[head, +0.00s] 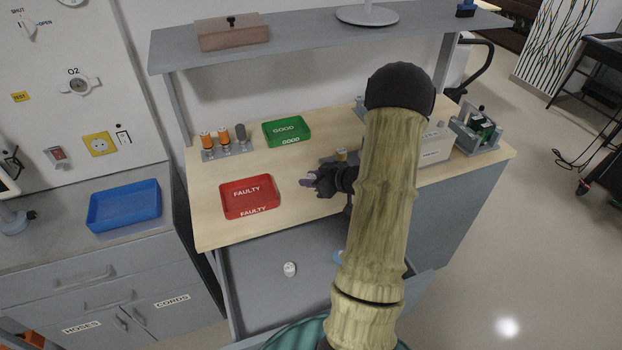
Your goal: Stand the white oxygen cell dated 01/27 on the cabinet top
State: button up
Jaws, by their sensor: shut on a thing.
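My gripper (310,182) is over the wooden cabinet top (300,150), just right of the red tray. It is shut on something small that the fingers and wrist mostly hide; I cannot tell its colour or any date. A small white rounded thing (290,269) sits in the open grey drawer (255,290) below the top's front edge. It may be a cell, but no date is readable. A bit of something blue (338,257) shows in the drawer beside my arm, mostly hidden.
A red FAULTY tray (249,197) and a green GOOD tray (287,131) lie on the top. A rack (228,153) holds orange and grey cells at the back left. A grey box (436,150) stands right of my arm. A shelf (300,38) overhangs the back.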

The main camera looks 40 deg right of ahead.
jog(key=shift+a+r, duration=0.1)
jog(key=shift+a, duration=0.05)
jog(key=shift+w, duration=0.1)
jog(key=o, duration=1)
jog(key=shift+a, duration=0.1)
jog(key=shift+c, duration=0.2)
jog(key=v, duration=1.2)
